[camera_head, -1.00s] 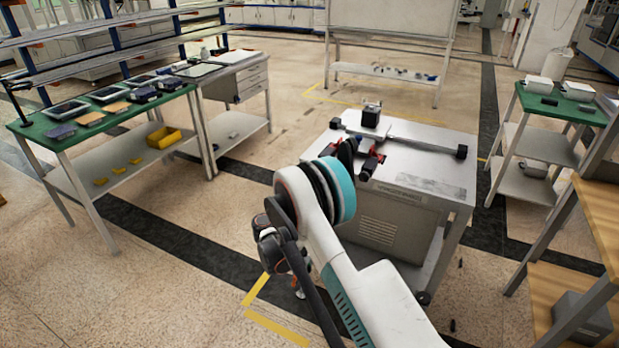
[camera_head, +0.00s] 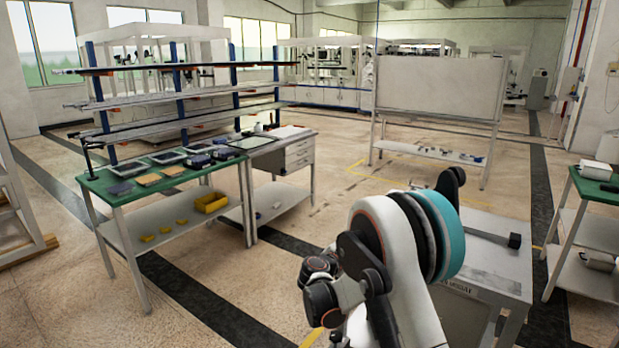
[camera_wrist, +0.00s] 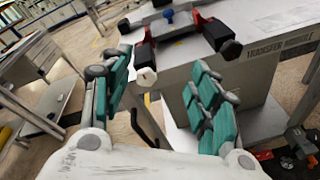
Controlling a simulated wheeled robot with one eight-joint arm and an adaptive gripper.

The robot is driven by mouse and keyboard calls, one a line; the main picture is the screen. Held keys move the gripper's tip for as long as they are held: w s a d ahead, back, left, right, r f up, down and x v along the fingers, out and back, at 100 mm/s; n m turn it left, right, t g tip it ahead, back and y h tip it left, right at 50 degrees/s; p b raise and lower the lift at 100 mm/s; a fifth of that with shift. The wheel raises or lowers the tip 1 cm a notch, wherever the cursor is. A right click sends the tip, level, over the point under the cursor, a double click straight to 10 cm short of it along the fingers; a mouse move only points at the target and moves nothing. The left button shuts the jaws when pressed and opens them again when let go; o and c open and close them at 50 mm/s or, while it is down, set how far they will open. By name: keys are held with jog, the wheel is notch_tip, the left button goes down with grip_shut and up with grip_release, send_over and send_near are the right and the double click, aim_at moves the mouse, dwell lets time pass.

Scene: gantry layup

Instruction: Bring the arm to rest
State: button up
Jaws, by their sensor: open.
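My arm (camera_head: 405,260) shows in the head view, bent up in front of the grey transfer module (camera_head: 495,275) and hiding much of it. My gripper is hard to make out in the head view. In the wrist view my gripper (camera_wrist: 160,72) is open, its two teal-padded fingers spread apart with nothing held between them. Beyond the fingers is the transfer module (camera_wrist: 255,70), with red-and-black clamp parts (camera_wrist: 185,32) on its top. I cannot tell how far the fingertips are from these parts.
A green-topped table (camera_head: 112,199) with trays and a yellow bin (camera_head: 211,202) below stands at left, by a drawer unit (camera_head: 298,155). A whiteboard stand (camera_head: 440,85) is behind. Another green-topped table (camera_head: 597,188) is at right. The floor between left table and arm is open.

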jog(key=s+d+r+m+g+y, duration=0.2)
jog(key=s+d+r+m, duration=0.25)
jog(key=s+r, duration=0.4)
jog(key=s+d+r+m+g+y, duration=0.25)
jog(key=s+r+m, duration=0.35)
jog(key=s, duration=0.6)
jog(key=s+a+f+m+y, duration=0.1)
jog(key=s+m, duration=0.4)
jog(key=s, duration=0.8)
jog(key=s+a+f+m+y, duration=0.1)
jog(key=s+m+y, duration=0.3)
jog(key=s, duration=1)
jog(key=shift+s+a+f+m, duration=0.25)
jog(key=shift+a+m, duration=0.4)
jog(key=shift+m, duration=0.6)
jog(key=shift+g, duration=0.25)
